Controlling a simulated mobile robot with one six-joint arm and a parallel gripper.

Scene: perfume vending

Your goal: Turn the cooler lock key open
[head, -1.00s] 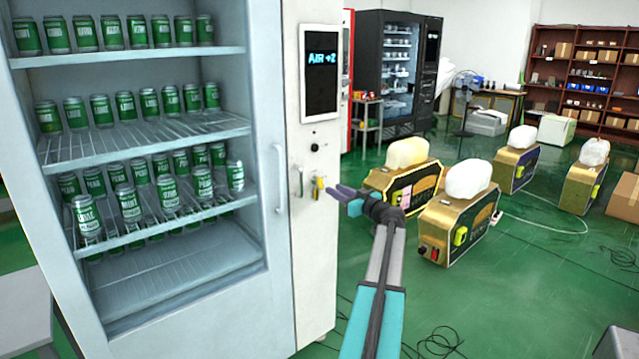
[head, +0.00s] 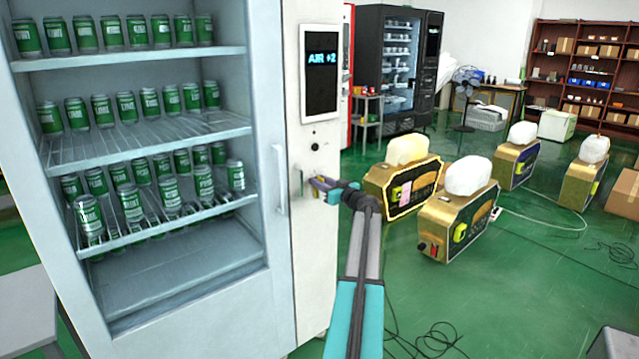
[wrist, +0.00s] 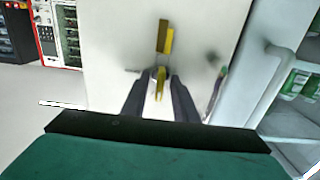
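The cooler (head: 280,250) is a white glass-door cabinet at the left in the head view. The yellow lock key sits low on its narrow right-hand front panel (head: 315,255), and my gripper largely covers it in the head view. My gripper (head: 316,184) is at the lock, pointing left into the panel. In the wrist view, a yellow key piece (wrist: 160,85) lies between my two dark fingers (wrist: 160,78), with pale gaps beside it. The fingers look parted; contact with the key is unclear. Another yellow piece (wrist: 165,37) shows beyond the fingertips.
The cooler's door handle (head: 280,180) stands just left of my gripper. A display (head: 320,73) is above the lock. Gold machines (head: 457,215) stand at the right on the green floor, and cables (head: 425,335) lie in front.

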